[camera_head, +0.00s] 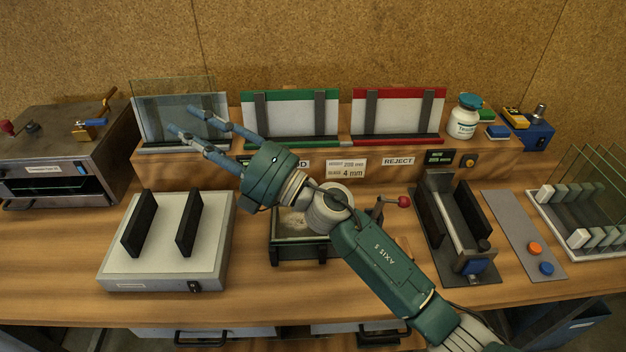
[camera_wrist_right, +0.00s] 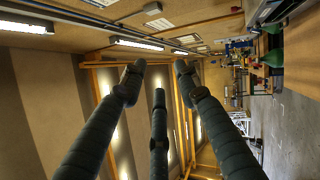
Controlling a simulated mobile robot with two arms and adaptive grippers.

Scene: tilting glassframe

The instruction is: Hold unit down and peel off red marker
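My right gripper (camera_head: 182,118) reaches up and left across the workbench, its fingers spread. The right wrist view shows the same gripper (camera_wrist_right: 158,80) with three spread fingers and nothing between them. In the head view the fingers overlap a clear glass pane (camera_head: 160,88) standing in a rack on the back shelf; I cannot tell whether they touch it. I cannot make out a red marker on the pane. My left gripper is not in view.
Green-edged (camera_head: 290,95) and red-edged (camera_head: 398,92) racks stand on the shelf, with a white jar (camera_head: 464,122) right of them. A white fixture with black uprights (camera_head: 115,265) stands front left. My right arm partly hides a small tray (camera_head: 290,252). Glass panes (camera_head: 598,180) stand far right.

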